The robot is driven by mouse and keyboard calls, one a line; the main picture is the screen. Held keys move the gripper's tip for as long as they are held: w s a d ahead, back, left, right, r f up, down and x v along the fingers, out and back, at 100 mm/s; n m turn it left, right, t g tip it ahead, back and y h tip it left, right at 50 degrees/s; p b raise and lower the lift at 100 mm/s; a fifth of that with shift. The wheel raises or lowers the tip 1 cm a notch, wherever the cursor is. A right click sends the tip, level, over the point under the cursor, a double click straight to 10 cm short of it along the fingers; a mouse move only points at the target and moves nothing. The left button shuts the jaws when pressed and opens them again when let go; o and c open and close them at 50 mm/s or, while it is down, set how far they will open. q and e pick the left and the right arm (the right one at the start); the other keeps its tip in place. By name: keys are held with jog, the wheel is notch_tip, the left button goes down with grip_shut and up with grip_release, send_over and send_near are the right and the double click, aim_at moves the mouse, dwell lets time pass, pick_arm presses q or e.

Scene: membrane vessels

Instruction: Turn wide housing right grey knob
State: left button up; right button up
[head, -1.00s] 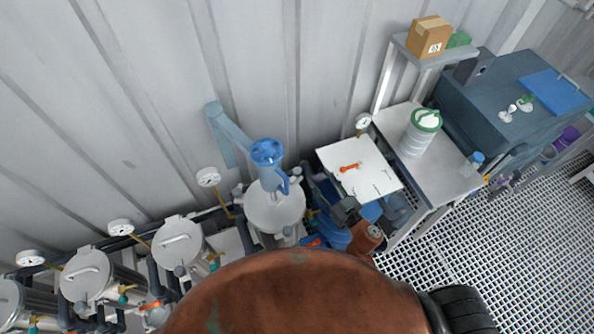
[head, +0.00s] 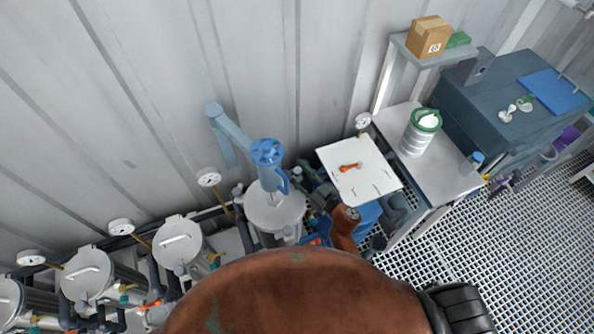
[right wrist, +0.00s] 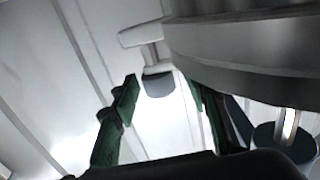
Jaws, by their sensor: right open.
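The wide housing (head: 270,212) is the broad round silver vessel left of centre in the head view, with a blue fitting (head: 268,155) over it. In the right wrist view its metal rim (right wrist: 250,45) fills the upper right. A grey knob (right wrist: 158,83) with a pale bar above it shows beside that rim, between the two fingers in the picture. My right gripper (head: 305,176) is at the right side of the housing. In the right wrist view its green fingers (right wrist: 162,100) are apart, with nothing visibly gripped. Contact with the knob cannot be told. My left gripper is out of view.
Several smaller silver vessels (head: 178,242) with gauges (head: 121,227) stand in a row at lower left. A white board (head: 375,182) with an orange-red item (head: 350,167) is right of the gripper. The corrugated wall (head: 150,90) is close behind.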

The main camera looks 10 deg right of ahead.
jog(key=shift+c, duration=0.6)
grip_shut()
